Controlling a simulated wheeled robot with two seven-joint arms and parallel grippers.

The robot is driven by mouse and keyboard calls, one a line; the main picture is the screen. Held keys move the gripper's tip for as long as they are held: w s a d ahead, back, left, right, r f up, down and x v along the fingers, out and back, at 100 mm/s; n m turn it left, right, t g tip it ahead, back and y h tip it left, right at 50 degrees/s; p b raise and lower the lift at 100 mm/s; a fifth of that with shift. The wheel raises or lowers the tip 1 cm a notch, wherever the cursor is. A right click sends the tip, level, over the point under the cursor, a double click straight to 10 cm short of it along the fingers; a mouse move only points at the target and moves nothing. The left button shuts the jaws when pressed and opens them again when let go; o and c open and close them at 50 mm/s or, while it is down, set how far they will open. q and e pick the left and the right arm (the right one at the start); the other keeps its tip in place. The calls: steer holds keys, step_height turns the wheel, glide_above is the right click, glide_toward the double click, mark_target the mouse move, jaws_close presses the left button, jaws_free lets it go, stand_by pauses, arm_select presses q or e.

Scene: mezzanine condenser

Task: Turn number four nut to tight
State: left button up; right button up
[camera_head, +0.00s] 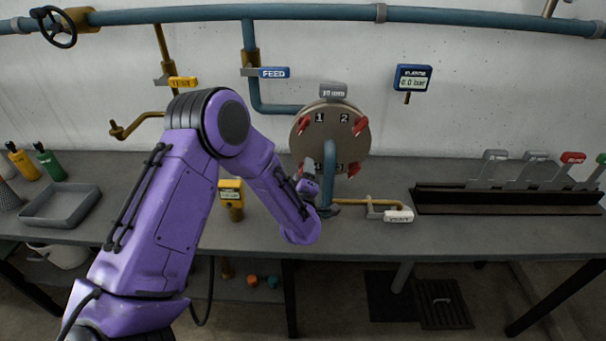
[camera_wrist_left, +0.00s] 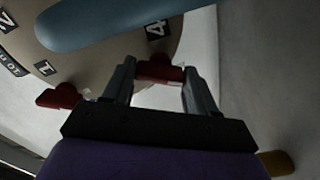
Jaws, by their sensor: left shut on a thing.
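A round tan flange plate (camera_head: 330,138) stands behind the bench with red wing nuts around its rim and black number tags. Number four nut (camera_wrist_left: 160,72) is red and sits beside the 4 tag (camera_wrist_left: 157,30) in the left wrist view. My left gripper (camera_wrist_left: 160,80) is shut on this nut, one finger on each side. In the head view my left gripper (camera_head: 308,186) is at the plate's lower left, and my arm largely hides the nut there. Number one nut (camera_wrist_left: 62,97) also shows in the wrist view. My right gripper is not in view.
A blue pipe (camera_head: 329,172) runs in front of the plate's lower middle. A blue gauge (camera_head: 412,78) reads 0.0 bar. A grey tray (camera_head: 60,205) sits at the left of the bench.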

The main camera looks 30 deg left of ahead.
arm_select(q)
steer(key=shift+m, duration=0.4)
steer(key=o, duration=1.1)
steer(key=shift+c, duration=0.2)
steer(key=b+v, duration=0.3)
steer(key=v, duration=0.7)
steer(key=shift+s, duration=0.25)
steer(key=shift+s, duration=0.1)
